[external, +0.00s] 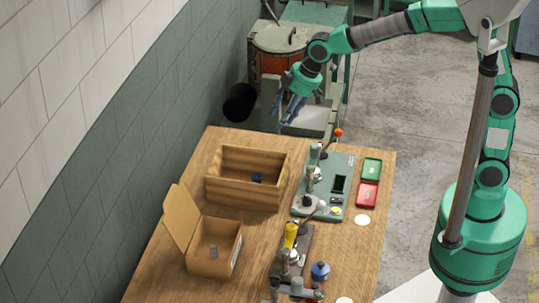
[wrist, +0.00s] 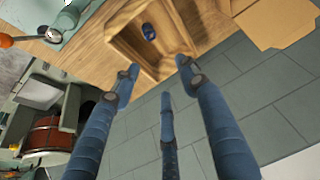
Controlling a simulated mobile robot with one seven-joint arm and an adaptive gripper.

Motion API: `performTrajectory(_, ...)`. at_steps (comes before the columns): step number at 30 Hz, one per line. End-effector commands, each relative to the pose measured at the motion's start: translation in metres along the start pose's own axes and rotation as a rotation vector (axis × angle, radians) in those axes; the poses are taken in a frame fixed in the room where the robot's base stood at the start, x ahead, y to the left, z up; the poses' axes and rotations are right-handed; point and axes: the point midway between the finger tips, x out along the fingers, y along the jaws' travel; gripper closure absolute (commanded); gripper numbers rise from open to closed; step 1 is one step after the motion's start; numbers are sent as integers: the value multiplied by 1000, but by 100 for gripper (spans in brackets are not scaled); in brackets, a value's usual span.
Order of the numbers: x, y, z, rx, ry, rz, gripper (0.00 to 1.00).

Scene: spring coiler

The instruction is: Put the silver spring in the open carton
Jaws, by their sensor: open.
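The open carton (external: 198,264) stands on the wooden table with its lid flap (external: 181,222) raised. A small grey-silver cylinder, which looks like the silver spring (external: 213,251), shows inside it. Part of the cardboard carton also shows at the top right of the wrist view (wrist: 268,22), where its inside is not visible. My gripper (external: 287,112) is raised beyond the far edge of the table, well away from the carton. Its blue fingers are spread and empty in the wrist view (wrist: 160,76).
A wooden box (external: 230,193) holding a dark blue item (external: 257,177) stands behind the carton. To its right are a green press fixture (external: 340,172) and green and red trays (external: 368,194). A blue knob-like object (external: 320,271) is near the front. A wall runs along the left.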

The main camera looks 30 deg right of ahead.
Motion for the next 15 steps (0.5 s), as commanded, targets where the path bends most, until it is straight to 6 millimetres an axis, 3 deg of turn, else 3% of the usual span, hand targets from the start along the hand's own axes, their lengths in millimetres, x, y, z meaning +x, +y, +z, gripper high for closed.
performTrajectory(1, -20, 22, 13, 34, 7, 17, 56)
performTrajectory(6, -73, 77, 59, 138, 16, 65, 56)
performTrajectory(15, -155, 144, 158, 320, 34, 154, 56)
